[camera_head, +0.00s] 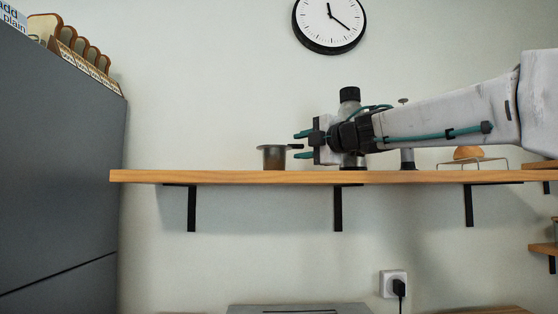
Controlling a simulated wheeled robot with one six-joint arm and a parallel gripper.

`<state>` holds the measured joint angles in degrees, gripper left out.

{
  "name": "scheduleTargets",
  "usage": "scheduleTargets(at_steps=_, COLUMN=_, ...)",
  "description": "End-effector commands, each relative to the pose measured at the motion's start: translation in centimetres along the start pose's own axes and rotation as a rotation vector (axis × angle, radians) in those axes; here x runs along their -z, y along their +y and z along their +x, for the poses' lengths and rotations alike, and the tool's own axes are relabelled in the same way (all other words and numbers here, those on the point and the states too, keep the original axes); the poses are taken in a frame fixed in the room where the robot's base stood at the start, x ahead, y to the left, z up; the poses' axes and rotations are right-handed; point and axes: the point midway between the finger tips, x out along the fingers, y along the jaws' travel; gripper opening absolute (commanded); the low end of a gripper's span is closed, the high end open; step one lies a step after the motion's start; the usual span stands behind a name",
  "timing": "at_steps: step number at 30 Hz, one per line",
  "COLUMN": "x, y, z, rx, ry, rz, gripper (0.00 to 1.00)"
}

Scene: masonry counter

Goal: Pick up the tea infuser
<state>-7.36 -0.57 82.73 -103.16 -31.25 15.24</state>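The tea infuser (273,158) appears to be the small dark-grey cup with a wide rim on the wooden shelf. It stands upright, and a short dark handle sticks out from its rim to the right. My gripper (298,145) comes in from the right at about rim height. Its two teal fingers are apart, one above and one below the handle's level. The handle's end appears to lie between the fingers; whether they touch it, I cannot tell. The infuser's inside is hidden.
The wooden shelf (225,177) runs across the wall. Behind my arm stand a black-capped container (350,94) and a partly hidden knob-topped object (407,155). A bun (468,153) sits on a wire rack at right. A grey cabinet (60,150) borders the left. The shelf left of the infuser is clear.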

Motion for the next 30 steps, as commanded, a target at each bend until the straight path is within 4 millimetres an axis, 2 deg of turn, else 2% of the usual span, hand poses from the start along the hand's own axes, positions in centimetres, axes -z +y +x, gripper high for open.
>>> scheduleTargets(at_steps=1, x=0.0, y=-0.1, z=0.9, rx=0.001, ry=0.002, rz=0.001, gripper=0.36)
scheduleTargets(at_steps=4, x=-0.1, y=-0.1, z=1.8, rx=0.0, ry=-0.001, rz=0.0, gripper=0.36)
scheduleTargets(at_steps=12, x=-0.3, y=0.0, z=2.0, rx=0.0, ry=-0.005, rz=0.001, gripper=0.36)
scheduleTargets(at_steps=13, x=-0.3, y=0.0, z=2.0, rx=0.0, ry=-0.005, rz=0.001, gripper=0.31)
scheduleTargets(at_steps=16, x=-0.3, y=0.0, z=2.0, rx=0.0, ry=-0.005, rz=0.001, gripper=0.03)
scheduleTargets(at_steps=17, x=-0.3, y=0.0, z=2.0, rx=0.0, ry=-0.005, rz=0.001, gripper=0.0)
scheduleTargets(at_steps=30, x=-0.3, y=0.4, z=2.0, rx=-0.002, ry=-0.004, rz=0.0, gripper=0.0)
